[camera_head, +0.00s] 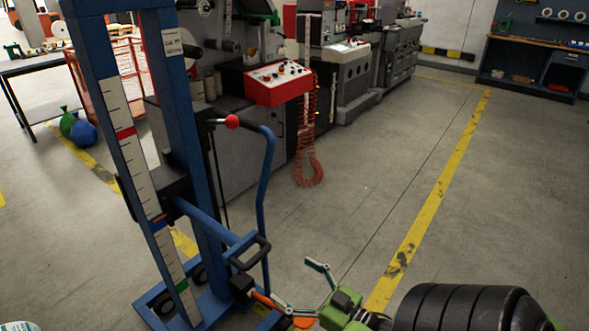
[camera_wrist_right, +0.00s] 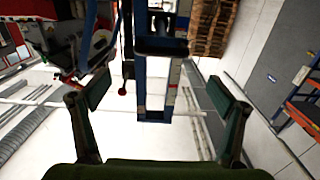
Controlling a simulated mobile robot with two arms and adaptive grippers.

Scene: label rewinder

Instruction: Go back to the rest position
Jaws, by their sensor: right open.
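My right gripper (camera_head: 291,281) is at the bottom of the head view, with a green body and two thin dark-green fingers spread apart. It is open and nothing shows between its fingers. In the right wrist view the fingers (camera_wrist_right: 162,94) stand wide apart at the left and right. The blue lifter (camera_head: 187,110) with a white scale stands just left of the gripper in the head view. Its dark handle (camera_head: 250,252) is close to the fingertips; I see no grip on it. In the wrist view the blue frame (camera_wrist_right: 141,75) shows beyond the fingers. My left gripper is not visible.
A machine with a red control box (camera_head: 278,84) and a hanging coiled red cable (camera_head: 310,160) stands behind the lifter. A workbench (camera_head: 530,62) is at the far right. Grey floor with a yellow line (camera_head: 440,190) is clear on the right. A table (camera_head: 35,66) stands at left.

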